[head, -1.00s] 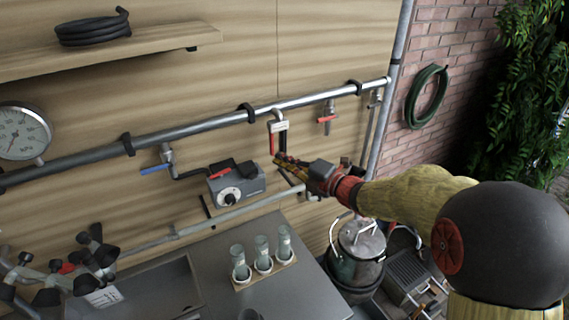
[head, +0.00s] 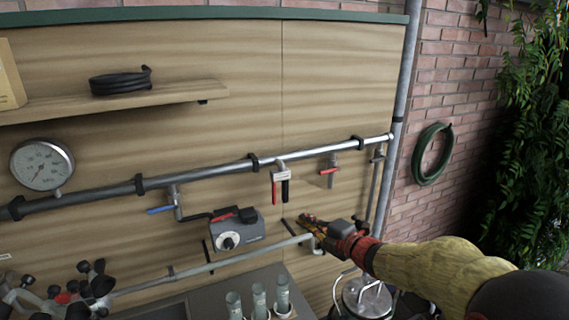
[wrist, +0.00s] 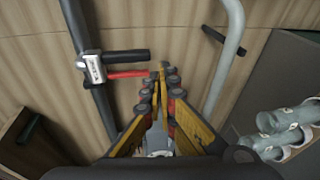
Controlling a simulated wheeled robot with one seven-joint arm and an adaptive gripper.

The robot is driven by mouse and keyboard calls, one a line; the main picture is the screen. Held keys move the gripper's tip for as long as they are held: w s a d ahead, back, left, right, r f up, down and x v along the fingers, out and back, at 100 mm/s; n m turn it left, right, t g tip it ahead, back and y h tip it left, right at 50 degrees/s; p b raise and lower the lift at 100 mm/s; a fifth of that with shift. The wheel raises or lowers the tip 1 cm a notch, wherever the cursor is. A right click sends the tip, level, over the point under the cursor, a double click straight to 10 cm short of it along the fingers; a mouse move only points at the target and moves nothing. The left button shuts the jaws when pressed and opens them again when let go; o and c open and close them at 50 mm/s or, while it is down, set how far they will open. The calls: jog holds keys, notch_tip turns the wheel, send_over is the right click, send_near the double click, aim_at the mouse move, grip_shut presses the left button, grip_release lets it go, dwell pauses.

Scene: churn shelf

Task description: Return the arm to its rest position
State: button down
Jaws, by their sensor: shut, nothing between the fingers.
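My gripper (head: 308,220) is shut and empty in front of the wooden panel. In the head view it appears below and slightly right of a fitting with red and black handles (head: 281,188) on the wall pipe. The arm comes in from the lower right. In the wrist view, the closed yellow and black fingers (wrist: 161,72) point toward the panel, and the red and black handles (wrist: 127,63) appear left of the fingertips. I cannot tell how far the fingers are from the panel, and I see no contact.
A grey box with a dial (head: 238,230) and a blue-handled valve (head: 172,204) are to the left. A red-handled valve (head: 329,172) is on the right. Glass tubes (head: 258,298) stand below, beside a metal can (head: 362,299). A green hose (head: 431,155) hangs on the brick wall.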

jog(key=s+d+f+m+g+h, duration=0.2)
jog(key=d+f+m+h, duration=0.55)
jog(key=d+m, duration=0.3)
jog(key=s+d+f+m+g+h, duration=0.25)
jog(key=s+d+m, duration=0.45)
jog(key=s, duration=0.5)
jog(key=s+a+r+m+g, duration=0.15)
jog(key=s+m, duration=0.25)
jog(key=s, duration=0.6)
jog(key=s+a+r+m+g, duration=0.1)
jog(key=s+a+m+g, duration=0.15)
jog(key=s, duration=0.75)
jog(key=s+a+r+m+y+b, duration=0.1)
jog(key=s+a+r, duration=0.2)
jog(key=s+r, duration=0.3)
jog(key=shift+a+t, duration=0.15)
jog(key=shift+t, duration=0.3)
jog(key=shift+a, duration=0.1)
